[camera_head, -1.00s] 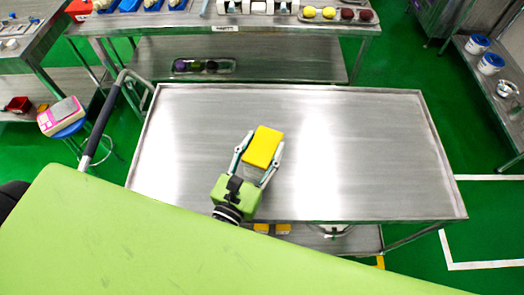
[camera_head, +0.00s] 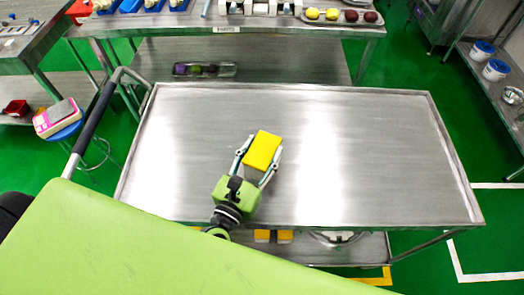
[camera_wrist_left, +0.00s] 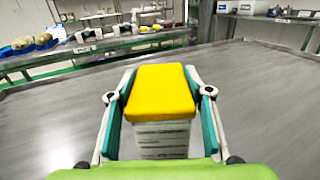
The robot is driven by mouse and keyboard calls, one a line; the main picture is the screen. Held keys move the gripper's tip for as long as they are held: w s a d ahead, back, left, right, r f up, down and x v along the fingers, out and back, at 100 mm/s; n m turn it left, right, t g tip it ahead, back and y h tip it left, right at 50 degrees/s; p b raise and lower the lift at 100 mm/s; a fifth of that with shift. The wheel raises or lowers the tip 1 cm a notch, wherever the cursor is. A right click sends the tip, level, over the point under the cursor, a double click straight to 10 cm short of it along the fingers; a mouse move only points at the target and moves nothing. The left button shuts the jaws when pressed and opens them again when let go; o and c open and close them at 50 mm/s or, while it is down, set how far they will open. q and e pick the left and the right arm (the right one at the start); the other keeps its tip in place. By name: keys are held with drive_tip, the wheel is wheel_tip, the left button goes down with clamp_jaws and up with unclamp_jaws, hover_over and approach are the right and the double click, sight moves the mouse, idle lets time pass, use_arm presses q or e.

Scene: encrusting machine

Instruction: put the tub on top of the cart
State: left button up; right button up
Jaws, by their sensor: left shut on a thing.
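The tub (camera_head: 263,151) has a yellow lid and a pale, printed body below it. My left gripper (camera_head: 257,164) is shut on the tub, one finger on each side. The wrist view shows the tub (camera_wrist_left: 159,92) upright between the fingers of my left gripper (camera_wrist_left: 160,115). The cart (camera_head: 350,150) is a steel trolley with a bare, rimmed top. The tub is over the middle of that top. I cannot tell whether its base touches the surface. My right gripper is not in view.
The cart's handle (camera_head: 95,118) is at its left end. Its lower shelf holds yellow-topped items (camera_head: 273,236). A steel table (camera_head: 330,30) with trays of coloured items stands behind. A shelf with white buckets (camera_head: 495,70) is at right. The cart top around the tub is clear.

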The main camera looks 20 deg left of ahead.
use_arm(q)
drive_tip(key=shift+f, duration=0.1)
drive_tip(key=o, duration=1.4)
drive_tip(key=shift+o, duration=0.2)
drive_tip(key=shift+s, duration=0.25)
drive_tip(key=s+b, duration=0.1)
drive_tip(key=s, duration=0.2)
drive_tip(key=s+b, duration=0.1)
drive_tip(key=s, duration=0.3)
drive_tip(key=s+a+b, duration=0.1)
drive_tip(key=s+b, duration=0.1)
drive_tip(key=s, duration=0.1)
drive_tip(key=shift+s, duration=0.2)
drive_tip(key=shift+s+a, duration=0.15)
drive_tip(key=shift+s, duration=0.4)
